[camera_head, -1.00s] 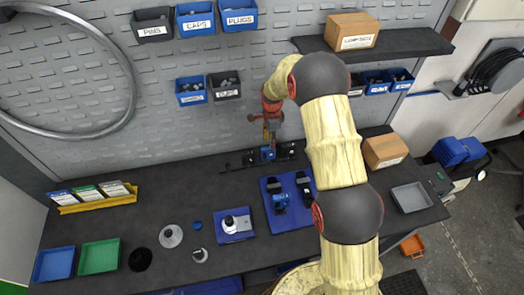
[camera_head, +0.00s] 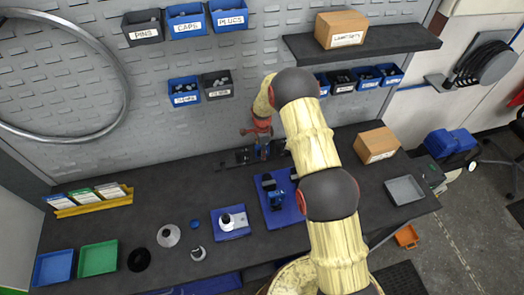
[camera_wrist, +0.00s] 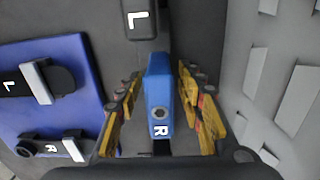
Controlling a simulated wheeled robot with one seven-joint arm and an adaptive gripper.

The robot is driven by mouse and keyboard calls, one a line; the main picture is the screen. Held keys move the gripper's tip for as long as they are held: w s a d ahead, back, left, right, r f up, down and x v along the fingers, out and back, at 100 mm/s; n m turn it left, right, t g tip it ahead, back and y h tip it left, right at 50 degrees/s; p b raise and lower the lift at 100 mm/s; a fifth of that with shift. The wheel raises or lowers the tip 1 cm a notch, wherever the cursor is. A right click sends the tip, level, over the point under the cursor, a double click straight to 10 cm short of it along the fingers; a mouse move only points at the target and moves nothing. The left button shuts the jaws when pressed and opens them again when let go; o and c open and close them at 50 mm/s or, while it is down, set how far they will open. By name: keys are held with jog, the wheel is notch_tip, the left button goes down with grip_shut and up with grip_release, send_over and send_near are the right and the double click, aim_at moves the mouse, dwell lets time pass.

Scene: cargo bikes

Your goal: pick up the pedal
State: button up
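A blue block with a round hole and a white R mark stands between my gripper's fingers in the wrist view (camera_wrist: 160,92); it also shows in the head view (camera_head: 262,152). I cannot tell for sure whether it is the pedal or a holder. In the head view my gripper (camera_head: 261,138) is low over the back of the bench. A black piece marked L (camera_wrist: 141,20) lies beyond the block.
A blue tray (camera_head: 284,216) in front holds black and blue parts; it also shows in the wrist view (camera_wrist: 80,70). The perforated wall (camera_wrist: 285,85) is close on the other side. A cardboard box (camera_head: 377,145) and a grey tray (camera_head: 404,190) stand to the right.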

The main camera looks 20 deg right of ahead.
jog(key=c, duration=0.3)
grip_shut()
dwell(0.5)
